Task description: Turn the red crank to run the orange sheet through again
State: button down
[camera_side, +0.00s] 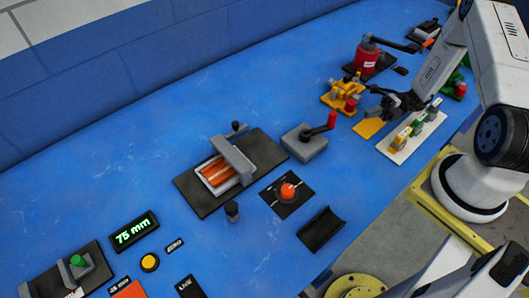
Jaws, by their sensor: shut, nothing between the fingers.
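A small yellow machine (340,92) stands on a yellow base at the upper middle, with a red part (350,105) at its lower right. A grey block (304,143) to the lower left carries a red crank-like lever (327,126) with an upright knob. A flat yellow-orange sheet (369,128) lies on the table just below my gripper. My gripper (376,105) is dark, shut and empty, right of the yellow machine and close to its red part. I cannot tell whether they touch.
A white tray (398,155) with several coloured blocks lies right of the sheet. A red device (368,55) with a black handle stands behind. A grey frame over orange strips (218,173) sits on a black plate at centre.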

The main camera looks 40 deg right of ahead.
jog(key=x, duration=0.9)
dwell(0.3)
jog(key=shift+w+d, duration=0.25)
jog(key=shift+w, duration=0.45)
jog(key=shift+w+d, duration=0.25)
jog(key=shift+w, duration=0.4)
jog(key=shift+w+d, duration=0.3)
jog(key=shift+w, duration=0.4)
jog(key=shift+d, duration=0.15)
